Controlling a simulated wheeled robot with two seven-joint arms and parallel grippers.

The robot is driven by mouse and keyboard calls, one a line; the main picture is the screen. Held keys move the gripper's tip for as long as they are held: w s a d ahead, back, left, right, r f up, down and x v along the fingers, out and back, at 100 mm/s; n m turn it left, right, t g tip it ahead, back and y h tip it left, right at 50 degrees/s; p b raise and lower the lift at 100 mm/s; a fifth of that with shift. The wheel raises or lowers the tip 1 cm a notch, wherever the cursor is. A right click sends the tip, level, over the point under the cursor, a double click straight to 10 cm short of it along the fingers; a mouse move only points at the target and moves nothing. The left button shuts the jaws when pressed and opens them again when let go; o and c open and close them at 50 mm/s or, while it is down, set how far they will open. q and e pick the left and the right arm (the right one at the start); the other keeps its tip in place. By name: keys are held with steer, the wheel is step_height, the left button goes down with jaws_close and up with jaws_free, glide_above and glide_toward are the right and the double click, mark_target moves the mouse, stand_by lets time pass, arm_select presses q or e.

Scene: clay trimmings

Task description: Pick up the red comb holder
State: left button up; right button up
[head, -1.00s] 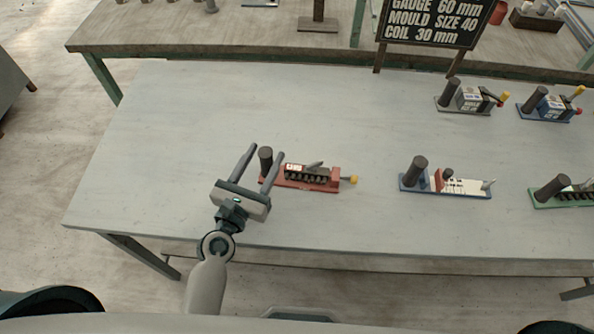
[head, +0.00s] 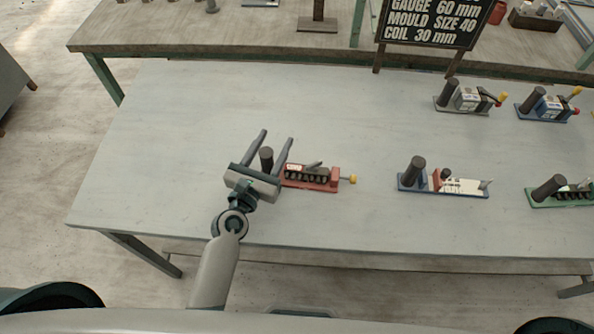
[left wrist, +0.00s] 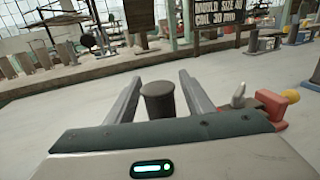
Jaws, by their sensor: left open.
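The red comb holder (head: 318,186) lies on the near part of the grey table. It has a red base, a black toothed comb, a yellow knob at its right end and an upright dark cylindrical post (head: 267,157) at its left end. My left gripper (head: 277,136) is open, with its two fingers on either side of the post as seen from the head. In the left wrist view the post (left wrist: 158,99) stands between the open fingers, apart from both. The holder's red end block (left wrist: 270,107) shows to the right. The lower left part of the base is hidden behind my gripper. My right gripper is not in view.
A blue-based holder (head: 407,183) and a green-based holder (head: 545,199) stand to the right. A grey-based one (head: 461,106) and another blue one (head: 543,111) stand farther back. A black sign (head: 436,22) stands behind. The table's left and middle back are clear.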

arm_select(q)
steer(key=shift+c, duration=0.6)
jaws_close()
steer(key=shift+r, duration=0.2)
step_height(320, 180, up, 10)
steer(key=p, duration=1)
steer(key=shift+f, duration=0.3)
steer(key=shift+f+b, duration=3.8)
steer(key=shift+f, duration=0.55)
